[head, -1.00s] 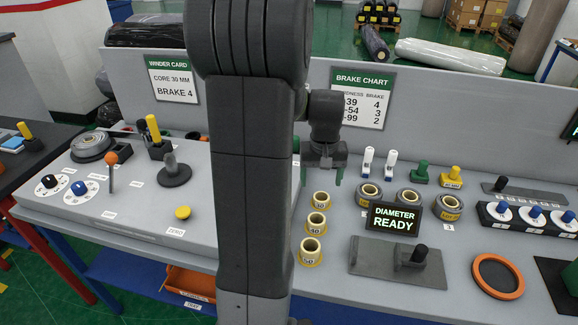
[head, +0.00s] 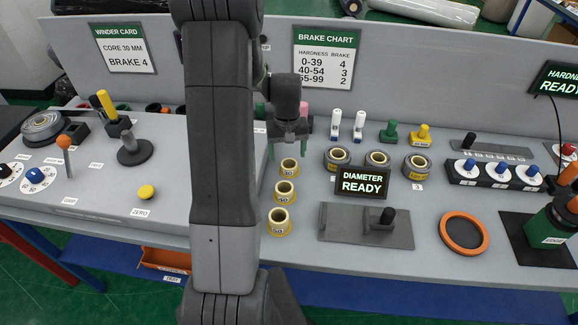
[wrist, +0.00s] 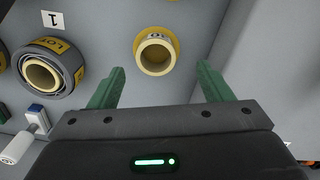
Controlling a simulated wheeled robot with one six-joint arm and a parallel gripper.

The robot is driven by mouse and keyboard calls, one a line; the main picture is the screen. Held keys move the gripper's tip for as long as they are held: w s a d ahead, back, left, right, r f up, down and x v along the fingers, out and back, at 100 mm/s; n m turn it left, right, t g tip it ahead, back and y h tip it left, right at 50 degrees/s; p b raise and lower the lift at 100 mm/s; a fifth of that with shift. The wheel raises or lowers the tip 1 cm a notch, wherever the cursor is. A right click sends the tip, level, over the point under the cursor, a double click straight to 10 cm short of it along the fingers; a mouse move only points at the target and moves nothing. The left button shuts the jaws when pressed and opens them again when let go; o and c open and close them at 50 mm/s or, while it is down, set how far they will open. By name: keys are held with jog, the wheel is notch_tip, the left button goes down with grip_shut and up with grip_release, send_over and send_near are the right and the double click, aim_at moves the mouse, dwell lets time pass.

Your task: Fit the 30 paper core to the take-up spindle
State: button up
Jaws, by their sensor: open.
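The 30 paper core (head: 289,166) is a short yellow-cream ring, farthest back in a column with the 40 core (head: 285,192) and the 50 core (head: 280,220). My gripper (head: 289,147) is open and empty, just above and behind the 30 core. In the wrist view the core (wrist: 155,53) stands beyond the fingertips, centred between the green fingers (wrist: 160,83), not touching them. A dark disc with a short grey upright post (head: 132,149), apparently the take-up spindle, is on the left panel and bare. My arm hides part of the bench between.
Lot rolls (head: 377,162) stand right of the cores. The diameter display (head: 362,182) stands in front of them, with a grey gauge plate (head: 345,226) nearer. A lever with an orange knob (head: 64,143) and a yellow pole (head: 106,105) flank the post.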

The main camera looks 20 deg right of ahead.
aim_at(289, 163)
jog(key=shift+s+d+f+p, duration=0.15)
jog(key=shift+f+p, duration=0.2)
jog(key=shift+f, duration=0.95)
jog(key=shift+w+d+f+p, duration=0.1)
jog(key=shift+f+p, duration=0.2)
jog(key=shift+f, duration=0.95)
jog(key=c, duration=1.1)
